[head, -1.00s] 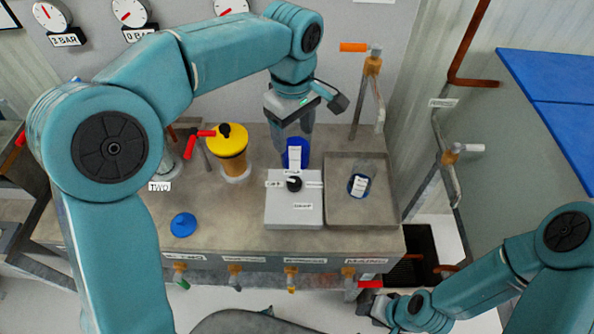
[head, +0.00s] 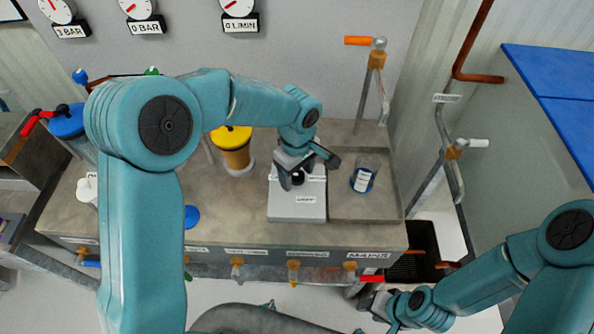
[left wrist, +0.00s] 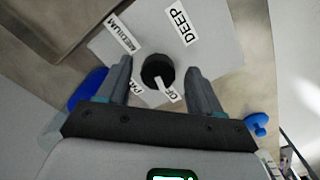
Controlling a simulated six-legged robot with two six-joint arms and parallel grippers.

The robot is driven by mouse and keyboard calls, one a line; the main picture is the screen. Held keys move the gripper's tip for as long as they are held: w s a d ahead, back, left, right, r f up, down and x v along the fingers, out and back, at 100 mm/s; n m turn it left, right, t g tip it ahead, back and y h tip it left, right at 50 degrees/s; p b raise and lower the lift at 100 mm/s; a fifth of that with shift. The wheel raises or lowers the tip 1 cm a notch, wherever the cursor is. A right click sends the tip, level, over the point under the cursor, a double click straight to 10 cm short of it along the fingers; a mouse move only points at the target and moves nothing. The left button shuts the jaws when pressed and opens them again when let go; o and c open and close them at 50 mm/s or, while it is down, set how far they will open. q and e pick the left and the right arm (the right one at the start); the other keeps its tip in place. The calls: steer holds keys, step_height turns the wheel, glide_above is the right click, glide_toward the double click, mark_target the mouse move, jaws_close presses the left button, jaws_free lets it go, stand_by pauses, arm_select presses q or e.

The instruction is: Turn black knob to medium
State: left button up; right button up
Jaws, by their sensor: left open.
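The black knob (left wrist: 157,70) is round and sits on a pale grey control box (head: 297,207). In the left wrist view, white labels around it read MEDIUM (left wrist: 124,33), DEEP (left wrist: 182,24) and, partly hidden, OFF (left wrist: 167,91). A small white mark shows on the knob near the OFF label. My left gripper (left wrist: 159,73) is open, with one finger on each side of the knob and visible gaps between. In the head view the left gripper (head: 297,177) is over the box and partly covers the knob. My right gripper (head: 376,304) is low at the right; its jaws are unclear.
A metal tray (head: 372,208) with a glass beaker (head: 363,179) stands right of the box. A yellow-lidded container (head: 236,158) stands to the left. A blue lid (head: 191,216) lies on the bench, partly behind my left arm. Valve pipes (head: 368,85) rise behind the tray.

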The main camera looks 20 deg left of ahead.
arm_select(q)
steer(key=shift+w+f, duration=0.1)
steer(key=shift+c, duration=1.2)
steer(key=c, duration=0.8)
steer(key=shift+m, duration=0.3)
